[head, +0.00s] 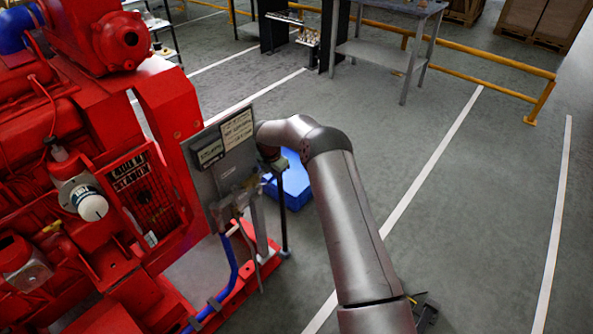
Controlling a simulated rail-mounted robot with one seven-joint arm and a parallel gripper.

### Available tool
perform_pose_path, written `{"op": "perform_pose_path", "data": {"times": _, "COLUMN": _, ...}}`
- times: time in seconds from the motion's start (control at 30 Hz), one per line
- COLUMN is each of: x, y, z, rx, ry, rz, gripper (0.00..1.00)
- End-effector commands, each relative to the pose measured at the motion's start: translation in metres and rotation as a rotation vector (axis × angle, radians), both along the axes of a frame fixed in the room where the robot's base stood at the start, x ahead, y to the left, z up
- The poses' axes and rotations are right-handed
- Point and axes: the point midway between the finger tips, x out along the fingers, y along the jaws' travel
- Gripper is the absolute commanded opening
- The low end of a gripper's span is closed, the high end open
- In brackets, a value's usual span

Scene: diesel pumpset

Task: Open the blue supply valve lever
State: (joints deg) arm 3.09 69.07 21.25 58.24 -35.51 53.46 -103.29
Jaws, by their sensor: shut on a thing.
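My arm reaches in from the bottom right and bends over to the left beside the grey panel. My gripper (236,203) is low in front of this panel, at the top of a blue pipe (231,262). It is shut on the blue supply valve lever. The lever itself is hidden by the fingers or too small to make out, so its angle cannot be told. The blue pipe runs down from there and bends toward the lower left along the red base.
The red diesel pumpset (85,150) fills the left side. A grey panel (222,150) with label plates stands close to my wrist. A blue box (291,182) is on the floor behind my arm. A grey table (385,52) stands at the back. The floor at right is clear.

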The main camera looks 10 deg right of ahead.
Motion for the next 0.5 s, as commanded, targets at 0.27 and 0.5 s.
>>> {"op": "perform_pose_path", "data": {"times": 0.27, "x": 0.0008, "y": 0.003, "z": -0.0138, "rx": 0.107, "ry": 0.085, "rz": 0.005, "gripper": 0.0}}
{"op": "perform_pose_path", "data": {"times": 0.5, "x": 0.0002, "y": 0.0023, "z": -0.0159, "rx": 0.144, "ry": 0.117, "rz": 0.004, "gripper": 0.0}}
